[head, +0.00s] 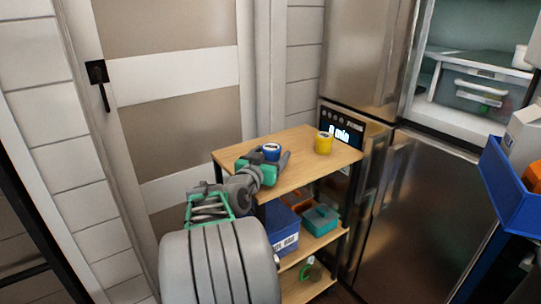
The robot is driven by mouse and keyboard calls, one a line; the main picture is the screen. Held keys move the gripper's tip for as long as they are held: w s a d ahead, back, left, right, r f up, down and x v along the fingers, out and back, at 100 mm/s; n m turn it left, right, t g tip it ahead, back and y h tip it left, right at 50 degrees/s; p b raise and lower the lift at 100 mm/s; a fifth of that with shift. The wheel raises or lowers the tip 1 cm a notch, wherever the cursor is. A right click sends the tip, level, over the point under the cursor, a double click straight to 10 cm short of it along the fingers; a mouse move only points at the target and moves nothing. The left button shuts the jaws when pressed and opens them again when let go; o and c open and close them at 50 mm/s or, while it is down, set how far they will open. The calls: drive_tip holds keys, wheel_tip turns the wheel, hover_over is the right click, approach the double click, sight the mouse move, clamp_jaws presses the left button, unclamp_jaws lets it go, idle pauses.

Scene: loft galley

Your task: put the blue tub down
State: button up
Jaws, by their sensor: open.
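The blue tub (271,151) is small and round with a pale top. It appears to stand on the wooden top board (303,168) of a shelf cart, near its left part. My gripper (271,161) is open, with its fingers low around or beside the tub; the near side of the tub is partly hidden by the gripper. I cannot tell whether the fingers touch it. A yellow tub (323,143) stands on the same board to the right, apart from my gripper.
Lower shelves hold a blue bin (283,233) and a teal container (320,219). A steel fridge (409,215) stands right of the cart, its upper compartment open. A blue tray (508,186) is at the far right. A door (175,90) is behind.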

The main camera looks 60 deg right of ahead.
drive_tip(key=a, duration=0.7)
drive_tip(key=s+a+r+p, duration=0.1)
drive_tip(key=a, duration=0.3)
drive_tip(key=shift+s+a, duration=0.1)
drive_tip(key=shift+a, duration=0.15)
drive_tip(key=shift+s+a, duration=0.1)
drive_tip(key=shift+a, duration=0.15)
